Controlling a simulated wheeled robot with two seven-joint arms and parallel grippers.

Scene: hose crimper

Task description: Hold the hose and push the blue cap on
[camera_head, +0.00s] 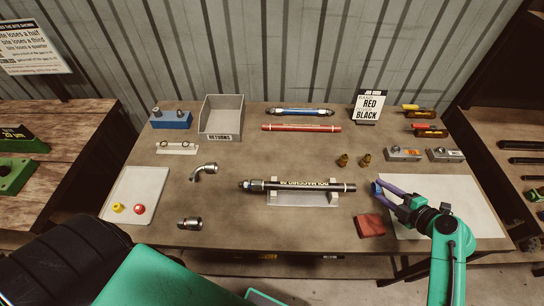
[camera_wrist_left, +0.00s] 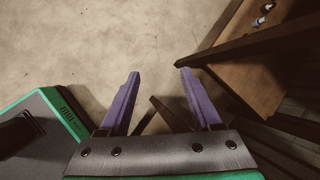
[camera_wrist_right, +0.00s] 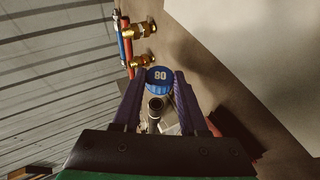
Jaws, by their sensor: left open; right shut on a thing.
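A black hose (camera_head: 310,187) with pale lettering and a metal fitting on its left end lies in a light cradle (camera_head: 303,199) in the middle of the bench. My right gripper (camera_head: 381,190) is shut on a blue cap (camera_head: 376,188), just right of the hose's bare right end with a small gap between them. In the right wrist view the cap (camera_wrist_right: 158,74) reads "80" and sits between the fingertips, with a dark tube end just below it in the picture. My left gripper (camera_wrist_left: 159,73) is open and empty above the floor, away from the hose.
A white tray (camera_head: 150,181) with a yellow and a red cap stands left. A grey returns bin (camera_head: 221,117), a blue hose (camera_head: 300,112) and a red hose (camera_head: 301,128) lie behind. Brass fittings (camera_head: 364,160) and a red block (camera_head: 369,225) are near the cradle's right side.

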